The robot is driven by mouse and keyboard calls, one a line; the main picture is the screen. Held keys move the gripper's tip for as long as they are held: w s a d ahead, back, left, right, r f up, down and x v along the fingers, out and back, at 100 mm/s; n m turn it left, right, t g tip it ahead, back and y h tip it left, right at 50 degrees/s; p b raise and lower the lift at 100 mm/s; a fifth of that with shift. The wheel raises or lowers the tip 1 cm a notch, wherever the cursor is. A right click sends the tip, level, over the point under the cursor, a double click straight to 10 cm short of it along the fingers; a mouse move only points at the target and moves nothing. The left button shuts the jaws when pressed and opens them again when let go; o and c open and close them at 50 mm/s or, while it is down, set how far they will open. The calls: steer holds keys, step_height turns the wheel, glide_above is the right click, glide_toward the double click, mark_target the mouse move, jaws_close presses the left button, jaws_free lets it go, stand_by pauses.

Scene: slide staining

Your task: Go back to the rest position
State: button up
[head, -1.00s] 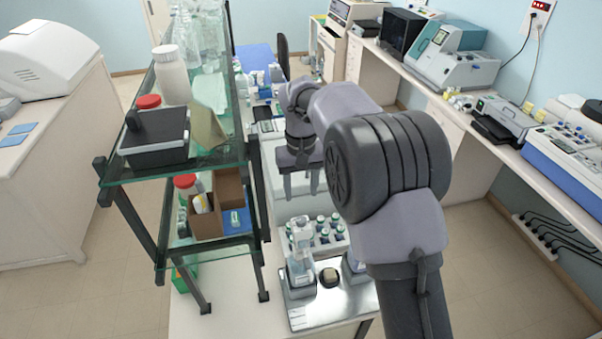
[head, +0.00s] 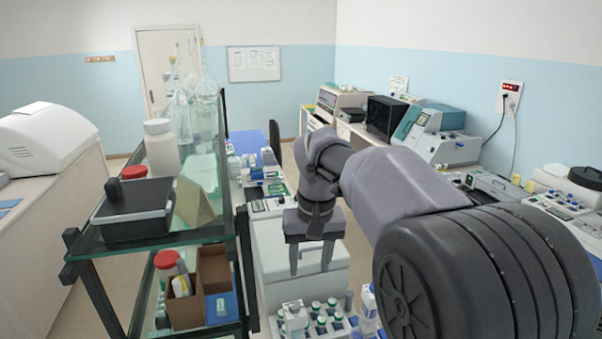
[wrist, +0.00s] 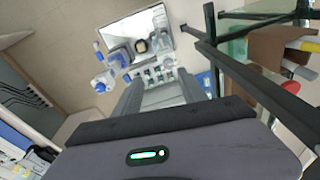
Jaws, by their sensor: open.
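My gripper (head: 311,262) hangs pointing down from my arm in the middle of the head view, with its two fingers apart and nothing between them. It is above the bench, in front of a white box-shaped unit (head: 270,245) and behind a rack of capped bottles (head: 318,322). In the wrist view, the bottle rack (wrist: 160,76) and a metal tray (wrist: 156,20) with bottles lie beyond the grey fingers. My arm hides part of the bench to the right.
A glass shelf (head: 150,233) with dark posts stands close on the left, holding a black box (head: 135,208), a white bottle (head: 162,150) and glass flasks. A brown cardboard box (head: 200,290) sits on its lower level. Instruments line the right-hand bench, including a teal-and-white one (head: 440,140).

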steer(key=s+d+f+m+t+b, duration=0.2)
steer(key=s+d+f+m+b, duration=0.1)
steer(key=s+f+b, duration=1)
steer(key=s+d+f+m+t+y+b, duration=0.1)
steer(key=s+d+f+b, duration=0.5)
steer(key=s+f+b, duration=0.6)
step_height(320, 180, down, 5)
steer(key=shift+s+r+m+t+b, duration=0.1)
steer(key=shift+s+m+t+b, duration=0.25)
steer(key=shift+s+m+t, duration=0.75)
steer(key=shift+w, duration=0.1)
